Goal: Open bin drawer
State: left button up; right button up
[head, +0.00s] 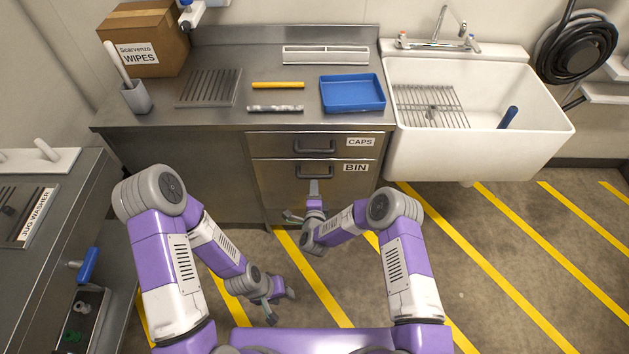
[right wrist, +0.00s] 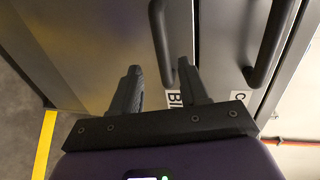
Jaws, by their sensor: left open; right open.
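The bin drawer (head: 283,190) is the lower labelled steel drawer under the counter, marked BIN, and looks shut. Its dark bar handle (head: 316,172) also shows in the right wrist view (right wrist: 159,38). My right gripper (head: 314,186) is open in front of this drawer, close to the handle. In the right wrist view its fingertips (right wrist: 158,70) appear on either side of the handle's line; I cannot tell whether the handle is between them. One finger partly hides the BIN label. My left gripper (head: 281,306) is open and empty, low over the floor.
The CAPS drawer (head: 270,143) is directly above, shut, with a similar handle (right wrist: 272,45). On the counter are a blue tray (head: 352,93), a yellow rod (head: 278,85) and a cardboard box (head: 146,35). A white sink (head: 470,150) stands right. Striped floor is clear there.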

aim_at(314, 178)
jog(key=b+x, duration=0.2)
jog(key=x, duration=0.5)
jog(key=shift+w+d+r+b, duration=0.1)
jog(key=shift+w+r+b, duration=0.05)
jog(key=shift+w+b, duration=0.25)
grip_shut()
